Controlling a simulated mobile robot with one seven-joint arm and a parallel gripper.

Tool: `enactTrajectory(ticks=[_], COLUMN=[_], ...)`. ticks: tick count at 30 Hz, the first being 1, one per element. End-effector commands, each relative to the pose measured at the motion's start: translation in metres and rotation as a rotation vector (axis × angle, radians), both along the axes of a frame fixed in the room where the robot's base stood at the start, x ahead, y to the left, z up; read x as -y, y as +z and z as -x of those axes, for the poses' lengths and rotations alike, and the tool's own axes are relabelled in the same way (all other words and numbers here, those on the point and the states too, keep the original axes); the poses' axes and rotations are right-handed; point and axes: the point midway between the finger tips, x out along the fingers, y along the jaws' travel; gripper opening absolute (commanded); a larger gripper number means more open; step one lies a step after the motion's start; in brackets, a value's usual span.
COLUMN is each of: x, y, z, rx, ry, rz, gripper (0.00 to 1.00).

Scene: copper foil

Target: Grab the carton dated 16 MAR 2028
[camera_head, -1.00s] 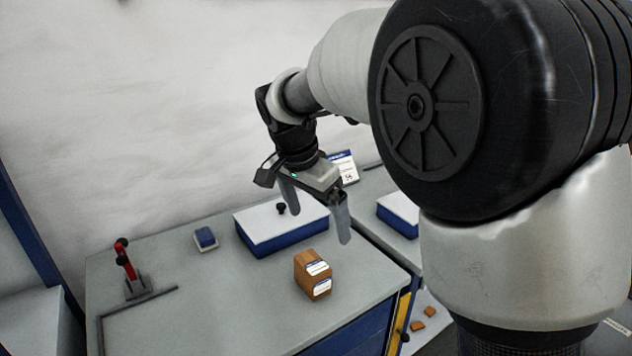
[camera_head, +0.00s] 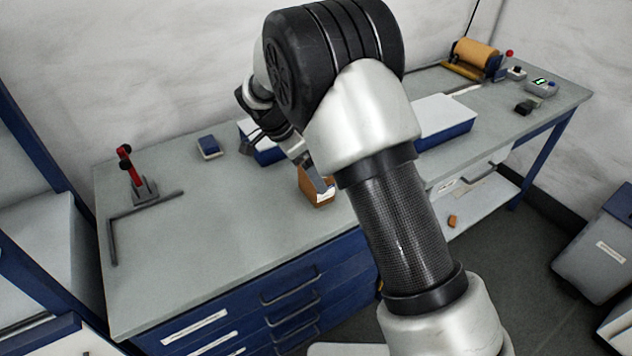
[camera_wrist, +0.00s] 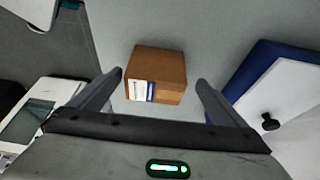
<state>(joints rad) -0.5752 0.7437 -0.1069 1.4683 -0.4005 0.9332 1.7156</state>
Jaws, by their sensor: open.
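A brown carton (camera_head: 312,186) with a white label stands on the grey workbench (camera_head: 235,240), partly hidden behind my arm in the head view. The wrist view shows the carton (camera_wrist: 165,68) with a white and blue label (camera_wrist: 140,91) on its near face; the print is too small to read, so I cannot tell the date. My gripper (camera_wrist: 160,82) is open, with one finger on each side of the carton and a gap on both sides. In the head view my gripper (camera_head: 304,160) is at the carton, largely covered by my arm.
A blue box with a white lid (camera_wrist: 285,92) and black knob lies right of my gripper in the wrist view. A small blue block (camera_head: 209,146), a red-handled clamp (camera_head: 140,180) and a dark angle bar (camera_head: 112,235) are on the left bench. The bench's front middle is clear.

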Motion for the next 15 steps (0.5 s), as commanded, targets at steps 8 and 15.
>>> enactTrajectory(ticks=[8,15], x=[0.008,0.024], y=[-0.015,-0.046], z=[-0.003,-0.007], rx=[0.0,-0.003], ry=[-0.001,-0.001], rz=[0.0,0.001], gripper=[0.96,0.96])
